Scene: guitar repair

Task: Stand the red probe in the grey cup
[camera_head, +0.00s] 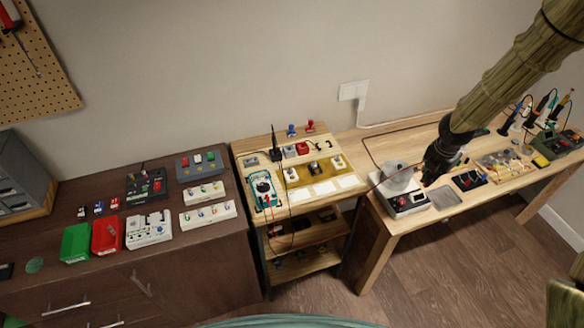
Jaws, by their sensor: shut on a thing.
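The grey cup (397,179) stands on the right-hand bench, on top of a small white-and-black device. My gripper (430,178) is just right of the cup, low over the bench, with its dark fingers pointing down. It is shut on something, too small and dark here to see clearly. A thin red lead runs from the teal multimeter (264,190) towards the cup and my gripper, so the held thing appears to be the red probe. The probe's own body and tip cannot be made out.
The small device (407,204) under the cup sits near the bench's front left edge. A grey tray (445,197) lies right of it. Several tools and small parts crowd the bench's right side. A wooden cart (322,199) with the multimeter stands left, then a dark cabinet (150,262).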

